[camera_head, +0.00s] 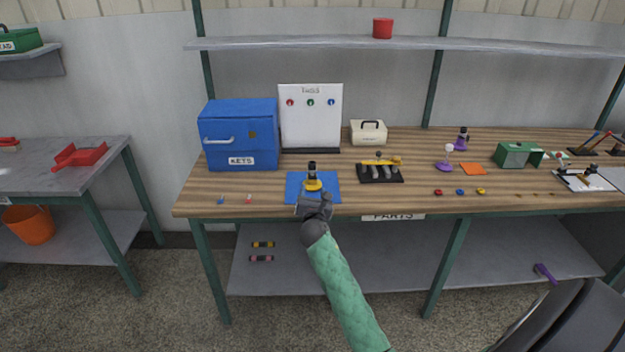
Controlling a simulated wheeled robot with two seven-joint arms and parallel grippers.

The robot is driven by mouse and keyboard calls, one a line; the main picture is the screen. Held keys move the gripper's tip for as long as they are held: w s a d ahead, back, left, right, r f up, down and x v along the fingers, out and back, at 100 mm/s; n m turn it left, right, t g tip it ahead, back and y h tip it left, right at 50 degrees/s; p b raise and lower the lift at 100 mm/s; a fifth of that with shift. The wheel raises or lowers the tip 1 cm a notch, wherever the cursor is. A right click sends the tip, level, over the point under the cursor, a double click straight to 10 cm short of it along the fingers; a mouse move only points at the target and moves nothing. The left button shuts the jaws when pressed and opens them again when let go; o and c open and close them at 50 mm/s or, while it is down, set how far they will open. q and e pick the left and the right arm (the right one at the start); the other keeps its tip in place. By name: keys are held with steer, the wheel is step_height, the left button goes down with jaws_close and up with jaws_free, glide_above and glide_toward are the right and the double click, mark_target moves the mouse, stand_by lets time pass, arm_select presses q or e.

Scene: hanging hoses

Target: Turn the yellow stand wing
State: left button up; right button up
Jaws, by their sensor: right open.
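A small stand with a yellow base (313,186) and a dark upright part stands on a blue mat (294,186) near the front edge of the workbench. Its wing is too small to make out clearly. My right gripper (314,203) is at the front edge of the mat, just in front of the yellow stand, and is open. I see no contact between them, but the gap is too small to judge. My left gripper is not in view.
A black tray (380,177) with yellow-topped items lies to the right. Bare bench (420,190) shows further right.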

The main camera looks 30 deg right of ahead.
mark_target(312, 178)
steer(key=w+d+n, duration=0.1)
steer(key=w+d+n+p, duration=0.1)
steer(key=w, duration=0.1)
steer(key=w+d+n, duration=0.1)
steer(key=w, duration=0.1)
steer(key=shift+w+d+r+p, duration=0.1)
steer(key=shift+w+d+p, duration=0.1)
steer(key=shift+w+p, duration=0.1)
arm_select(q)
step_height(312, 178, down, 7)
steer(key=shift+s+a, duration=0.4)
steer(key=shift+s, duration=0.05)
arm_select(e)
steer(key=shift+w+d, duration=0.35)
steer(key=shift+w, duration=0.15)
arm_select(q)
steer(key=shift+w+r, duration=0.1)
arm_select(e)
steer(key=c, duration=1)
